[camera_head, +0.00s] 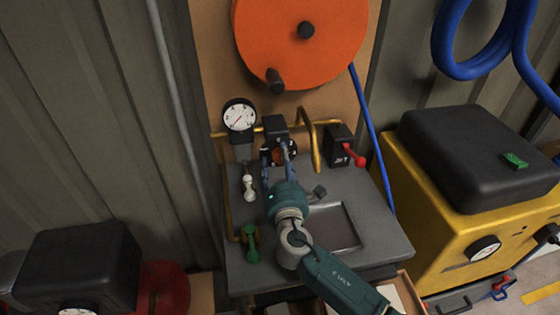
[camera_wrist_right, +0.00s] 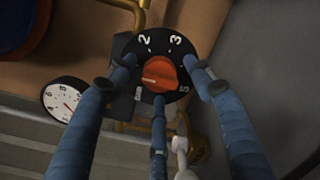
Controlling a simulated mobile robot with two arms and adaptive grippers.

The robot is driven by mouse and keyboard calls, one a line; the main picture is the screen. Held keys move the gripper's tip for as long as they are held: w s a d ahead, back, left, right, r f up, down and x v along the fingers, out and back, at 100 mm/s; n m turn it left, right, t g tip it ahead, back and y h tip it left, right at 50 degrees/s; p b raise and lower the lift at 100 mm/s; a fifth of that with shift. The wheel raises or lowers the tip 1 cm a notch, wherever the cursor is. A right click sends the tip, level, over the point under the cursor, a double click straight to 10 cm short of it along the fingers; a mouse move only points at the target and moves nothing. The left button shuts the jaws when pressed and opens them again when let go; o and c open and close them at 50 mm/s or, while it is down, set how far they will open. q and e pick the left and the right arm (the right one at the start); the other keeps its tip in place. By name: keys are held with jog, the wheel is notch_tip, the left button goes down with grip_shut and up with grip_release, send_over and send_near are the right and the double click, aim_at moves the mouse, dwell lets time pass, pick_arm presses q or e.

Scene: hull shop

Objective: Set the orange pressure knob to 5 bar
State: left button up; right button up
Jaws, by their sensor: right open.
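The orange pressure knob (camera_wrist_right: 168,72) sits in the middle of a round black dial (camera_wrist_right: 160,45) with white numbers; 2, 3 and 5 can be read. A pale mark on the knob points to the left in the wrist view. In the head view the knob (camera_head: 278,156) is partly hidden by my right gripper (camera_head: 277,163). That gripper is open, its three blue fingers spread around the dial's edge. I cannot tell whether the fingertips touch it. My left gripper is in neither view.
A white gauge (camera_head: 239,116) stands left of the dial; it also shows in the wrist view (camera_wrist_right: 66,101). A red-handled valve (camera_head: 352,158) is to the right. A white lever (camera_head: 249,187) and a green handle (camera_head: 252,244) are close on the left. An orange reel (camera_head: 330,50) hangs above.

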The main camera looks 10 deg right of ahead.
jog(key=c, duration=1.2)
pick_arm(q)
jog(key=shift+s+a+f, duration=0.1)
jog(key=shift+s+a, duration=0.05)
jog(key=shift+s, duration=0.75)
pick_arm(e)
jog(key=shift+o, duration=0.2)
